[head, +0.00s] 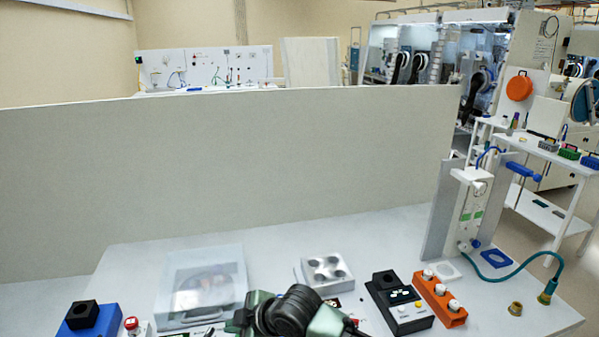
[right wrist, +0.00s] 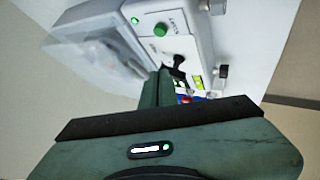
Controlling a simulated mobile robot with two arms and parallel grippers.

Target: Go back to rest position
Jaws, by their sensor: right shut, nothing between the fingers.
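My right gripper (head: 290,315), dark green and black, shows at the bottom middle of the head view, over the front part of the white table (head: 380,235). Its fingertips are hard to make out there. In the right wrist view the green fingers (right wrist: 160,85) are together with nothing held between them. They point toward a white device with a clear lid (right wrist: 95,50) and a green button. My left gripper is not in the head view.
The clear-lidded box (head: 203,285) stands left of my right gripper. A white block with round wells (head: 326,272), a black control box (head: 398,305) and an orange rack (head: 440,298) stand to its right. A tall panel (head: 230,180) closes the table's back.

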